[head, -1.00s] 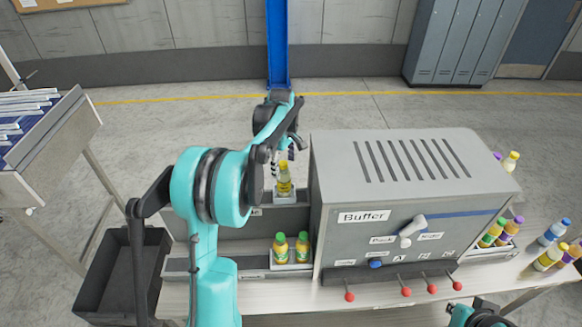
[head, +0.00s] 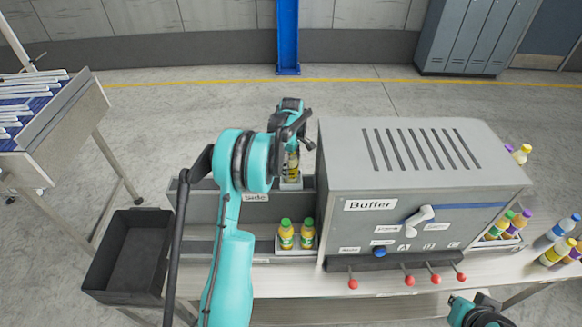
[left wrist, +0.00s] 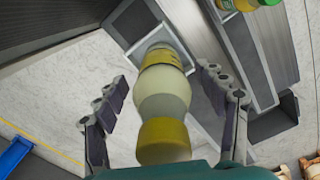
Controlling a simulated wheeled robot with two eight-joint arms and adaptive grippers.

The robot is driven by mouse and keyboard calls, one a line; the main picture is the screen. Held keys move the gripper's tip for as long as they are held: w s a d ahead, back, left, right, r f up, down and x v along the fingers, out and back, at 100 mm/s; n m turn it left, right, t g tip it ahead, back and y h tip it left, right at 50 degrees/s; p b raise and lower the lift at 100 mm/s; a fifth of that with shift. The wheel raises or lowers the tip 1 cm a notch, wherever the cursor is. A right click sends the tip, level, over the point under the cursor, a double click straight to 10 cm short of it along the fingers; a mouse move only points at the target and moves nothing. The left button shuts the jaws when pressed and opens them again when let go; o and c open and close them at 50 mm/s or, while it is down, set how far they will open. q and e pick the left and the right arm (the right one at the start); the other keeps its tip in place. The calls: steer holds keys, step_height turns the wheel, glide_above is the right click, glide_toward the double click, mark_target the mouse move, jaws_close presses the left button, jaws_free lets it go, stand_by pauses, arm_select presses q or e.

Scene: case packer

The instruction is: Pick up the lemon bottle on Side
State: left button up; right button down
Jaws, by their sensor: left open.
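The lemon bottle (head: 293,170), pale with a yellow label and cap, stands in a small holder on the upper shelf labelled Side (head: 256,197). My left gripper (head: 296,140) is over it in the head view and hides its top. In the left wrist view the bottle (left wrist: 163,105) is between the two spread fingers of the left gripper (left wrist: 162,92), with gaps on both sides. The left gripper is open. Part of my right arm's end (head: 480,312) shows at the bottom right; its fingers cannot be made out.
The grey Buffer machine (head: 420,180) stands close to the right of the shelf. Two yellow-green bottles (head: 296,235) stand on the lower shelf. A dark bin (head: 130,260) is at the left. Several coloured bottles (head: 550,240) stand at the right.

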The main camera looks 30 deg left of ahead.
arm_select(q)
steer(key=shift+f, duration=0.35)
steer(key=c, duration=1.5)
steer(key=shift+r, duration=0.15)
